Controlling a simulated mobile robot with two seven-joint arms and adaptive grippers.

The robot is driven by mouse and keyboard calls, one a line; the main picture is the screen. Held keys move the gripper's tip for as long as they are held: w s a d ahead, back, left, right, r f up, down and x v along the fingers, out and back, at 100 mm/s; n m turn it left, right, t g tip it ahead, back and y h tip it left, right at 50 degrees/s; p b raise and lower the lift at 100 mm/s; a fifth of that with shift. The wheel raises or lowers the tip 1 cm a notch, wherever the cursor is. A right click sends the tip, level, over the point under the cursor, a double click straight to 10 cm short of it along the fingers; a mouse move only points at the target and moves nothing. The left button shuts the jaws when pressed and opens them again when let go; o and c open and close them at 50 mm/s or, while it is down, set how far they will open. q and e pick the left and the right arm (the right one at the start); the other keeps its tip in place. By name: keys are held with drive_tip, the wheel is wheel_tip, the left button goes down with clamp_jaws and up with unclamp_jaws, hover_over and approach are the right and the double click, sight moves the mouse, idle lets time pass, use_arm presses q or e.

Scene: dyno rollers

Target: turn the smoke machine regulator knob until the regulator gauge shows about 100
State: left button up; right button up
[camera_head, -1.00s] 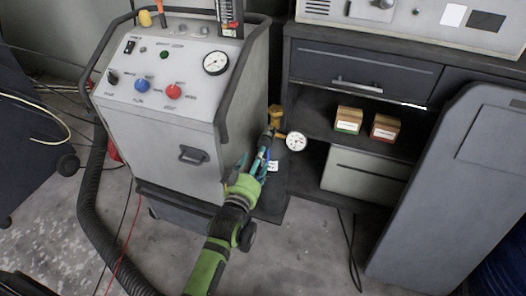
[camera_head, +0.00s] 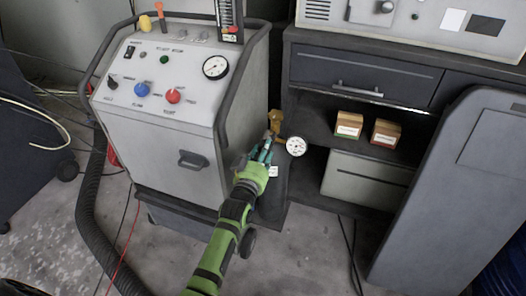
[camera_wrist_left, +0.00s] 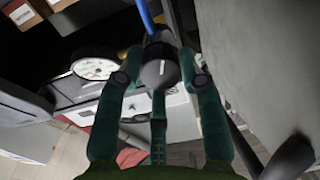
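The regulator (camera_head: 276,118) is a brass-coloured fitting beside the grey machine. Its round white gauge (camera_head: 296,146) faces me; the needle is too small to read. The gauge also shows at the left of the left wrist view (camera_wrist_left: 95,68). The dark round regulator knob (camera_wrist_left: 160,72) has a white mark and sits between the fingers of my left gripper (camera_wrist_left: 160,62). In the head view, my left gripper (camera_head: 266,148) reaches up to the regulator from below. Its fingertips are close around the knob; I cannot tell if they press on it. My right gripper is out of view.
The grey machine (camera_head: 160,140) with coloured knobs and its own gauge (camera_head: 215,67) stands close on the left. A dark cabinet (camera_head: 365,75) with two small boxes (camera_head: 349,125) on its shelf is on the right. A grey panel (camera_head: 450,200) fills the lower right.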

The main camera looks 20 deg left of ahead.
use_arm(q)
drive_tip(key=shift+r+m+p, duration=0.3)
drive_tip(key=shift+r+p, duration=0.05)
drive_tip(key=m+p, duration=0.1)
drive_tip(key=m, duration=0.1)
drive_tip(key=shift+w+m, duration=0.1)
drive_tip(key=shift+m, duration=0.3)
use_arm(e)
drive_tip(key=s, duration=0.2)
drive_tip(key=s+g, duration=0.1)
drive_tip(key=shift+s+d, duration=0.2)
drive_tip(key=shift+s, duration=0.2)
use_arm(q)
drive_tip(key=o, duration=1.1)
drive_tip(key=shift+o, duration=0.2)
drive_tip(key=shift+f, duration=0.1)
